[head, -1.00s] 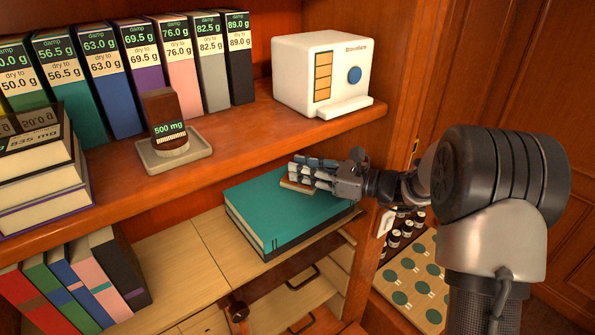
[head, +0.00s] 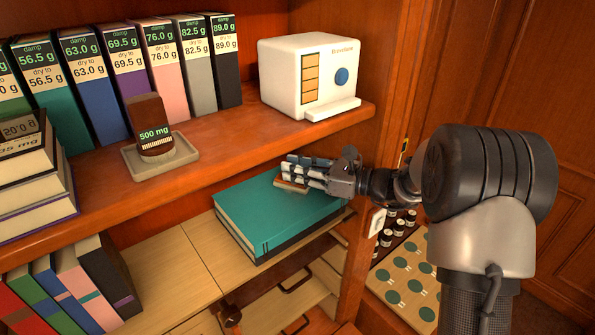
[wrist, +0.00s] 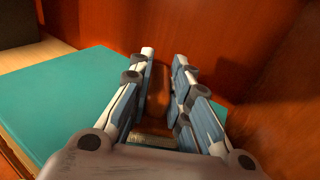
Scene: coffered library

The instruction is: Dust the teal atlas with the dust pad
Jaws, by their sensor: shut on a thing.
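My gripper (head: 290,178) is over the back right part of the atlas. It is shut on the dust pad (head: 291,187), a brown-backed block, low at the cover; I cannot tell whether it touches. In the wrist view the pad's brown back (wrist: 157,105) shows between the fingers. The pad's underside is hidden.
The upper shelf (head: 235,142) hangs above, with a white device (head: 310,75), a brown 500 mg block on a grey tray (head: 180,165) and labelled volumes. Coloured books (head: 75,285) stand at lower left. A cabinet side wall (head: 375,140) is close to my gripper's right.

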